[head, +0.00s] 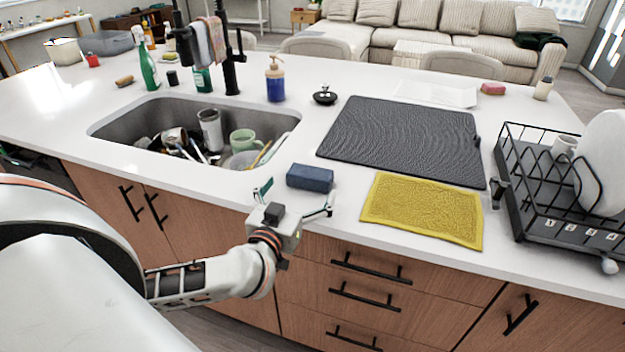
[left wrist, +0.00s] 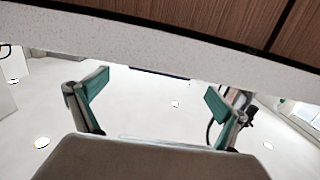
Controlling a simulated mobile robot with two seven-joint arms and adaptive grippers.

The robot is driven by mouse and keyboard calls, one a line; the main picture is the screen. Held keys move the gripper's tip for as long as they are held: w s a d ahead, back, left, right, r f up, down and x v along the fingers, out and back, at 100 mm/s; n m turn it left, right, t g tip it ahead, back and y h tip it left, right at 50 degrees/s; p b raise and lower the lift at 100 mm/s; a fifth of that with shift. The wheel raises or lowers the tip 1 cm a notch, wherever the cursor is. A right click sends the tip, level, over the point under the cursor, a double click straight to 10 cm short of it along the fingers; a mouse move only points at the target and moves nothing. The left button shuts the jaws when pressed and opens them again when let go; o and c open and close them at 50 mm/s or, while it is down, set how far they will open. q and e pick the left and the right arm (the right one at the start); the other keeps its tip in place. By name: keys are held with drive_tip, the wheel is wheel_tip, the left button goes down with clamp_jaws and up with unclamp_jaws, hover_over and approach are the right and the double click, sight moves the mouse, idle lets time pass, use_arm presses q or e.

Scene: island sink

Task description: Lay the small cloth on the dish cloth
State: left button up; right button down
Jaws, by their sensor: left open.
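A yellow textured cloth (head: 425,211), which looks like the dish cloth, lies flat near the counter's front edge. A small dark blue block-shaped thing (head: 310,177) lies to its left; I cannot tell whether it is a folded cloth or a sponge. Small pink and grey cloths (head: 208,42) hang by the black faucet. My left gripper (head: 297,198) is open and empty at the counter's front edge, just in front of the blue thing. Its teal-padded fingers stand apart in the left wrist view (left wrist: 155,96). My right gripper is out of view.
The sink (head: 110,133) with several dishes is at left. A dark drying mat (head: 400,135) lies behind the yellow cloth. A black dish rack (head: 520,205) with plate and cup stands at right. A blue soap bottle (head: 275,82) stands behind the sink.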

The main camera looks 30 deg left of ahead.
sight(306, 179)
use_arm(q)
drive_tip(key=b+x, duration=0.1)
drive_tip(key=x, duration=0.6)
drive_tip(key=shift+w+a, duration=0.1)
drive_tip(key=c, duration=1.2)
